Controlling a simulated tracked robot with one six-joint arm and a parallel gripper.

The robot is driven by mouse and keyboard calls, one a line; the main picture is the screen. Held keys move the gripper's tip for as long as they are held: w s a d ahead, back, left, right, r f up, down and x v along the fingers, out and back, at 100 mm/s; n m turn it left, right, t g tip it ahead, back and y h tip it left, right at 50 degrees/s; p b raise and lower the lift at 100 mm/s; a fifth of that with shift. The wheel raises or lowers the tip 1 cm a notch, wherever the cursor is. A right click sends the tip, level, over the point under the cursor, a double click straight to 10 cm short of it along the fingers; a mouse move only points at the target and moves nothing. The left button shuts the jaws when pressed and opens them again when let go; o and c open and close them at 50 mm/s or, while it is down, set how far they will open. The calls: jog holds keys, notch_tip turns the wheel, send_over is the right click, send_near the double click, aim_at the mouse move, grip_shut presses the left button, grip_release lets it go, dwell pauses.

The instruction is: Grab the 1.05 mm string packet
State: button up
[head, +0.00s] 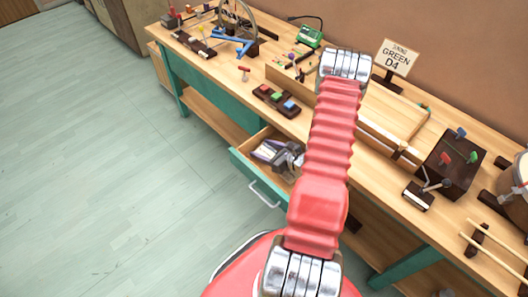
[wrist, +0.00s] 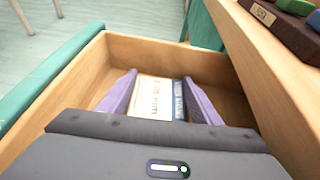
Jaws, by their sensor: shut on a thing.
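My gripper (head: 268,152) is inside the open drawer (head: 254,178) of the teal workbench. In the wrist view its two purple fingers (wrist: 158,92) are shut on a flat string packet (wrist: 152,104), with one finger at each side. The packet has a cream face with printed text and a blue strip at its right. The print is too small and blurred for me to read the size. The packet's near end is hidden behind my gripper's dark body.
The drawer's wooden walls (wrist: 255,110) stand close around my gripper. The floor at left is clear.

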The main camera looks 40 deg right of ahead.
aim_at(264, 150)
notch_tip(264, 150, up, 10)
dwell(0.7)
